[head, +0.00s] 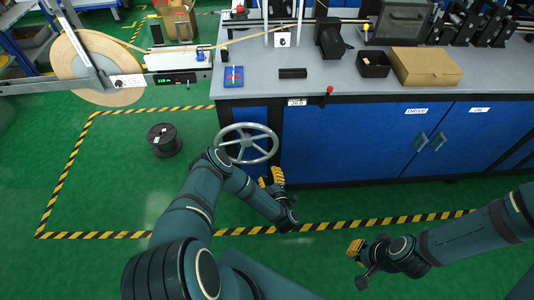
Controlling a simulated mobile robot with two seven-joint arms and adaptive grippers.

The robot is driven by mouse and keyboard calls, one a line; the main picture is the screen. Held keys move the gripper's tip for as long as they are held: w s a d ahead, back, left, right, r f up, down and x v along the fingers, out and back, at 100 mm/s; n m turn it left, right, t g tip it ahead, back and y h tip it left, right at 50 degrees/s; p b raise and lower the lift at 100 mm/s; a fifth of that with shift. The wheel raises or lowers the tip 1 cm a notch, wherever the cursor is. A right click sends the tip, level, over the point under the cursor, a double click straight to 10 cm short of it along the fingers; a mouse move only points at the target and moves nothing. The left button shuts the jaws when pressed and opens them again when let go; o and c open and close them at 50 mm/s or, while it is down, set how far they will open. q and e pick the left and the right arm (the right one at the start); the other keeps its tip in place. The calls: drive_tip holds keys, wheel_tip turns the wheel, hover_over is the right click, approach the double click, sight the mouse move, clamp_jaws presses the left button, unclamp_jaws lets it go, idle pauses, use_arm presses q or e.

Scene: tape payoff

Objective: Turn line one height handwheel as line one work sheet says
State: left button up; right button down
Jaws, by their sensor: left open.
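The grey handwheel (262,135) with spokes is mounted low at the left end of the blue bench cabinet. My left gripper (272,177), with yellow-black fingers, is open just below and right of the wheel's rim. I cannot tell whether it touches the rim; nothing shows between its fingers. My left forearm passes just below the wheel's lower left. My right gripper (354,249) is at the lower right, away from the wheel, and its opening is not clear. A small white label (297,102) is on the bench edge above the wheel; its text is unreadable. No work sheet can be made out for certain.
The grey bench top (340,80) holds a black tray (374,70), a cardboard box (426,67) and a blue item (234,76). A large tape roll (85,62) stands left. A black spool (164,140) is on the green floor inside a striped border.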

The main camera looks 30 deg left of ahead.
sight(259, 148)
use_arm(q)
drive_tip(key=b+x, duration=0.3)
drive_tip(key=x, duration=0.9)
drive_tip(key=shift+a+f, duration=0.15)
drive_tip(key=shift+a, duration=0.1)
drive_tip(key=shift+b+x, duration=0.35)
drive_tip(key=shift+x, duration=0.4)
drive_tip(key=shift+o, duration=0.2)
clamp_jaws()
